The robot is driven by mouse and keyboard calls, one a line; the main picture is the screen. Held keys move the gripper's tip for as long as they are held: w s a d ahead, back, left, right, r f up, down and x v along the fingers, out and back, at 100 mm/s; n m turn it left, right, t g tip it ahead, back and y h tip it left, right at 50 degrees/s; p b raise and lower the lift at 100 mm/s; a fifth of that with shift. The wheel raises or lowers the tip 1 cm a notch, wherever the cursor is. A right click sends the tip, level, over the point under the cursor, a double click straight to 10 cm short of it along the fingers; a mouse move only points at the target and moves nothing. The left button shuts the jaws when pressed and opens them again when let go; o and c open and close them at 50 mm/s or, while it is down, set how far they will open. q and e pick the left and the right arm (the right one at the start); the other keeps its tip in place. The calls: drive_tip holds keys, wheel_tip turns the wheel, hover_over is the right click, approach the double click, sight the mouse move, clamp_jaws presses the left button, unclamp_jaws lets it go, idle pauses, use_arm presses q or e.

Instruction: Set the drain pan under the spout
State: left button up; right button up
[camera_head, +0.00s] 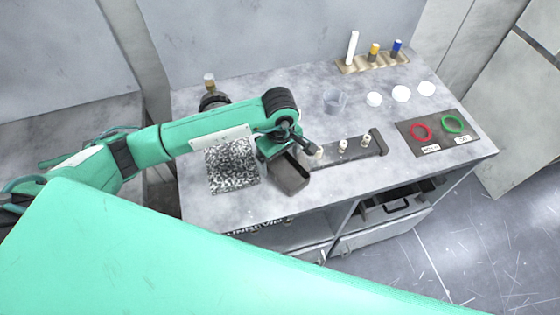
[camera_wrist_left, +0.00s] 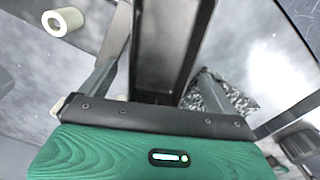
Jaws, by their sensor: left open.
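A dark, open rectangular pan (camera_head: 290,176) sits on the grey bench near its front edge, just left of a dark bar (camera_head: 358,157) bearing three small white spout-like pieces (camera_head: 343,144). My left gripper (camera_head: 282,153) is over the pan's back end, open. In the left wrist view the dark pan (camera_wrist_left: 167,40) runs away between the spread fingers (camera_wrist_left: 150,80); I cannot tell whether they touch it. A pale hollow cylinder (camera_wrist_left: 62,21) shows at the upper left there. Which piece is the spout is unclear. My right gripper is not in view.
A black-and-white speckled pad (camera_head: 231,166) lies left of the pan. A clear beaker (camera_head: 335,101), white discs (camera_head: 401,93), a rack of vials (camera_head: 374,63) and a dark board with red and green rings (camera_head: 437,133) stand behind and right. A dark bottle (camera_head: 213,98) is at back left.

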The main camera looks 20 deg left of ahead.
sight(280, 168)
use_arm(q)
drive_tip(key=shift+f, duration=1.2)
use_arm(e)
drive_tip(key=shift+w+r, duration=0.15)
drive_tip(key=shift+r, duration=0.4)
use_arm(q)
drive_tip(key=c, duration=1.2)
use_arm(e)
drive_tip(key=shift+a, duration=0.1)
use_arm(q)
drive_tip(key=shift+r, duration=0.1)
